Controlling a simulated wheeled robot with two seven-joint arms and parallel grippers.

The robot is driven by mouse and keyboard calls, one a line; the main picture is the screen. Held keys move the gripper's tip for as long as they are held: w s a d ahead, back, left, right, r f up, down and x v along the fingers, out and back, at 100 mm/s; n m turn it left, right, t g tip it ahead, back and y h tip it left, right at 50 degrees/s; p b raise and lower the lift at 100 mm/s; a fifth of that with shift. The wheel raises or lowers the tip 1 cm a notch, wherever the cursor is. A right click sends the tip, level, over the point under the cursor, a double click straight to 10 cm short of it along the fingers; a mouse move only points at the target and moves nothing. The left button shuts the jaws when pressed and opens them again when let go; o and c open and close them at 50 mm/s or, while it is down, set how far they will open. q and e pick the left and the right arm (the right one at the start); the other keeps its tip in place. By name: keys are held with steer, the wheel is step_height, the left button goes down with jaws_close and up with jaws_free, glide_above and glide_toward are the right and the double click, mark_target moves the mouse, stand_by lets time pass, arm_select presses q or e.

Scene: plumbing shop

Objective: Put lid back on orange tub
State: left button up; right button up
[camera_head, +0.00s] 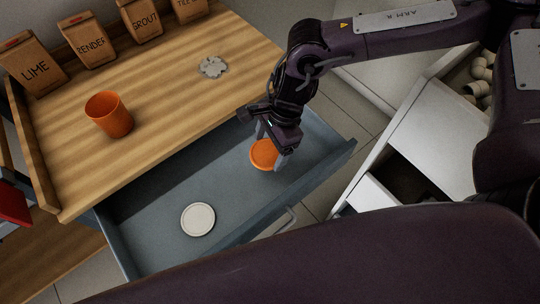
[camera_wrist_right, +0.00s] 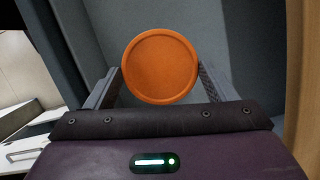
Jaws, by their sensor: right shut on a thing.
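The orange tub (camera_head: 109,115) stands upright and open on the wooden worktop, left of centre in the head view. The round orange lid (camera_head: 263,154) is in the fingers of my right gripper (camera_head: 270,146), over the right part of the open drawer. The lid (camera_wrist_right: 160,66) also shows in the right wrist view, between the two fingers (camera_wrist_right: 158,88), which are shut on its edges. I cannot tell whether the lid touches the drawer floor. My left gripper is not in view.
A white round lid (camera_head: 198,219) lies in the open grey drawer (camera_head: 150,213). A crumpled grey thing (camera_head: 213,67) lies on the worktop (camera_head: 165,95). Bags marked LIME (camera_head: 36,71), RENDER (camera_head: 88,43) and GROUT (camera_head: 142,20) stand along the back. A white cabinet (camera_head: 432,135) is at right.

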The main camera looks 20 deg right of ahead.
mark_target(270, 152)
step_height(270, 152, up, 12)
steer(key=shift+f, duration=0.15)
stand_by(0.3)
steer(key=w+d+n+g, duration=0.1)
steer(key=w+d+n, duration=0.1)
steer(key=d+n, duration=0.3)
steer(key=shift+d+n+h, duration=0.3)
steer(key=shift+d+n, duration=0.1)
steer(key=shift+d, duration=0.5)
steer(key=shift+w+f, duration=0.1)
